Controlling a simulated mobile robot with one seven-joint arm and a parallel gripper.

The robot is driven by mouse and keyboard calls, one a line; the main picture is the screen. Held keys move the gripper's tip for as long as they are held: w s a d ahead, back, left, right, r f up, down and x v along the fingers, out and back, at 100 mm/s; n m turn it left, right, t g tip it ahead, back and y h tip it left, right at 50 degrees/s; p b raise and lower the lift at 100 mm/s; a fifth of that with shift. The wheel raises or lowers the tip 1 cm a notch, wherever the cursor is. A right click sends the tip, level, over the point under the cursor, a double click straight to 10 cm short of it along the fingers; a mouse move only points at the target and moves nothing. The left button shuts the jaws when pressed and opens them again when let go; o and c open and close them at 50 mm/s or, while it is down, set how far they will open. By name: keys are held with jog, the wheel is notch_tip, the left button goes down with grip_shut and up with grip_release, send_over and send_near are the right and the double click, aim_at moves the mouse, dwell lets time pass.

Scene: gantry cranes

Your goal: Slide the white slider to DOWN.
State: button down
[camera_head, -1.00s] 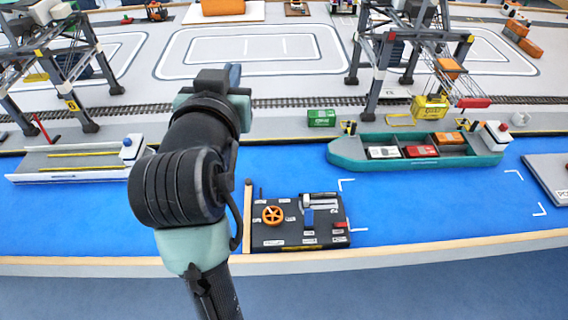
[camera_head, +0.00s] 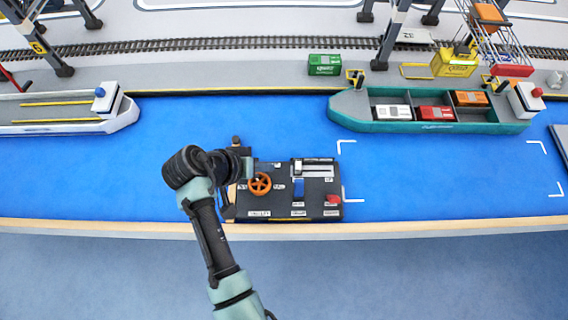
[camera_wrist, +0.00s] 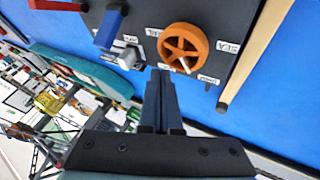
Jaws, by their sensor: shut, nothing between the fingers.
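The white slider (camera_head: 313,172) sits on the upper right part of the dark control panel (camera_head: 280,211). In the wrist view a pale grey-white block (camera_wrist: 128,55), which looks like the slider, is beside the blue lever (camera_wrist: 110,28). Its labels are too small to read. My gripper (camera_wrist: 161,75) is shut and empty. In the wrist view its fingertips point at the panel's edge, between the slider and the orange wheel, apart from the slider. In the head view my arm reaches the panel's left side and the fingers are hard to make out.
The orange wheel (camera_head: 260,184) stands on the panel's left, close to my arm. A red button (camera_head: 334,200) is at the lower right. A wooden strip (camera_wrist: 256,55) borders the panel. A teal ship (camera_head: 350,112) lies behind it. The blue surface to the right is clear.

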aim_at(294, 166)
jog(key=shift+w+d+f+p, duration=0.1)
jog(key=shift+d+f+p, duration=0.1)
jog(key=shift+d, duration=0.55)
jog(key=shift+w+d+f+p, duration=0.1)
jog(key=shift+d+p, duration=0.1)
jog(key=shift+d, duration=0.6)
jog(key=shift+w+d+f+p, duration=0.1)
jog(key=shift+d+f+p, duration=0.1)
jog(key=shift+d, duration=0.55)
